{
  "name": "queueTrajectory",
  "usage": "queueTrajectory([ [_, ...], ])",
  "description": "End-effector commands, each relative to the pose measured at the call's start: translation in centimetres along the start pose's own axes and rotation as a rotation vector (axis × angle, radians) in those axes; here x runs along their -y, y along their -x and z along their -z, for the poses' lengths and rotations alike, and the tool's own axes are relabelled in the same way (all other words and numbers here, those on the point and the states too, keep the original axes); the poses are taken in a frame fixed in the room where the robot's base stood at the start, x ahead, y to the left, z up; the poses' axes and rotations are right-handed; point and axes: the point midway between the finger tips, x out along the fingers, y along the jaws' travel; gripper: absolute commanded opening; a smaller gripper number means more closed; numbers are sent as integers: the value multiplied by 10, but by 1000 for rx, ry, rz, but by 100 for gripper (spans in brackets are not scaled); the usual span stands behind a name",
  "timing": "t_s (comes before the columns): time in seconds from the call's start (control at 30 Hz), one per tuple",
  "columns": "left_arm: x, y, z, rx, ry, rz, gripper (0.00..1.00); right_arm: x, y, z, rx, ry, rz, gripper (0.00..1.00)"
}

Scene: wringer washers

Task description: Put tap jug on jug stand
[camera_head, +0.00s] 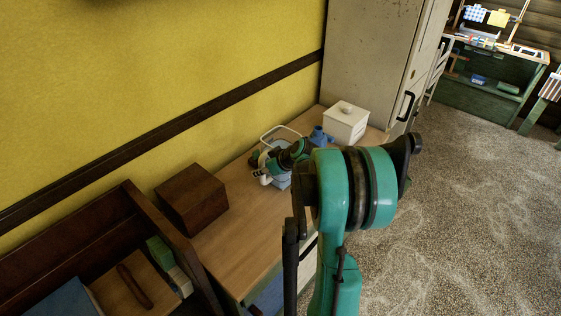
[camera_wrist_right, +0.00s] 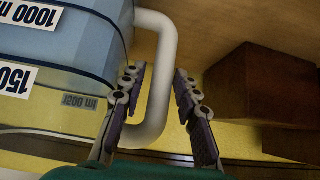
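The jug (camera_head: 282,182) stands on the wooden tabletop, pale blue and partly hidden behind my right arm in the head view. In the right wrist view the jug (camera_wrist_right: 65,45) fills the upper left, upside down, with white volume labels. Its white looped handle (camera_wrist_right: 165,55) runs between the fingers of my right gripper (camera_wrist_right: 157,80). The fingers are spread, one on each side of the handle; firm contact on both sides does not show. A thin pale loop (camera_head: 280,129) rises behind the arm; I cannot tell whether it belongs to the jug stand. My left gripper is out of view.
A brown wooden box (camera_head: 192,198) sits left on the tabletop (camera_head: 232,230). A blue object (camera_head: 320,137) and a white lidded box (camera_head: 346,122) stand at the far end, beside a tall cabinet (camera_head: 370,50). The carpet on the right is open.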

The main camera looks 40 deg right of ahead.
Motion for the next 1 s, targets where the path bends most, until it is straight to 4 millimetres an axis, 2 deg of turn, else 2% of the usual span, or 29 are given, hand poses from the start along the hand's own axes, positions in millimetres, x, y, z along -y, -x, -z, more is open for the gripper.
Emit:
queueTrajectory([
  [0.07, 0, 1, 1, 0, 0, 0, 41, 0, 1, 0, 0, 0, 0, 31],
  [0.2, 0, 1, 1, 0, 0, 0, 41, 0, 1, 0, 0, 0, 0, 0],
  [0.67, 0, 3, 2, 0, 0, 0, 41, 0, 6, 6, -2, 0, -1, 0],
  [1.0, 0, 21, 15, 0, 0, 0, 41, 0, 45, 45, -2, 1, -1, 0],
])
